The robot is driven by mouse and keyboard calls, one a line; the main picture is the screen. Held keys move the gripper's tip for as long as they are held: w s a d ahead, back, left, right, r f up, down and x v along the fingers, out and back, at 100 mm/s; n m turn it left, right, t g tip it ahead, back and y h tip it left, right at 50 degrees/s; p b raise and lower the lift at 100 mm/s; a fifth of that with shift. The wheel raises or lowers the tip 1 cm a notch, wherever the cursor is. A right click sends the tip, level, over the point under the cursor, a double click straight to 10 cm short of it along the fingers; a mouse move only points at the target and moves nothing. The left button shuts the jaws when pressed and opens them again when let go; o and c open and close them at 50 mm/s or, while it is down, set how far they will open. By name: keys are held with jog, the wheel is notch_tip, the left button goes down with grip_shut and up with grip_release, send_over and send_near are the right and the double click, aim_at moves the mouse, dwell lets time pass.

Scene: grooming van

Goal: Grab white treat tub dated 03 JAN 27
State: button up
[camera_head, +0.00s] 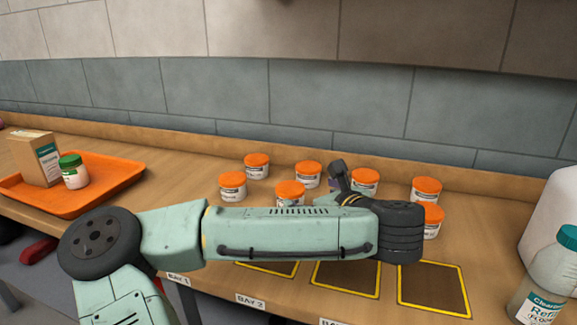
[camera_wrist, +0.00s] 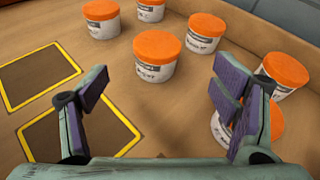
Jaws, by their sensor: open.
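Several white treat tubs with orange lids stand upright on the wooden counter; dark label print shows, but I cannot read any date, so I cannot tell which is 03 JAN 27. In the wrist view one tub (camera_wrist: 155,68) stands ahead of my open, empty gripper (camera_wrist: 160,86), between the lines of its two fingers and apart from them. Another tub (camera_wrist: 218,132) is partly hidden behind the right finger, with one tub (camera_wrist: 285,75) just beyond it. In the head view my arm hides part of the group; a tub (camera_head: 232,187) stands clear at its left.
Yellow-outlined dark squares (camera_head: 432,289) lie along the counter's front edge, with bay labels below. An orange tray (camera_head: 110,195) at left holds a box (camera_head: 34,158) and a green-lidded jar (camera_head: 74,177). A teal-capped bottle (camera_head: 541,290) stands at right. A tiled wall closes the back.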

aim_at(291, 188)
jog(key=shift+w+a+y, duration=0.15)
jog(key=shift+a+y, duration=0.1)
jog(key=shift+y, duration=0.15)
jog(key=shift+m, duration=0.3)
jog(key=p+x, duration=0.1)
jog(key=x, duration=0.3)
jog(key=shift+w+a+f, duration=0.1)
jog(key=shift+a+f, duration=0.15)
jog(key=x, duration=0.2)
jog(key=p+x, duration=0.2)
jog(key=x, duration=0.1)
jog(key=shift+w+d, duration=0.15)
jog(key=shift+w, duration=0.3)
jog(key=shift+w+f, duration=0.25)
jog(key=shift+w, duration=0.05)
jog(key=c, duration=1.3)
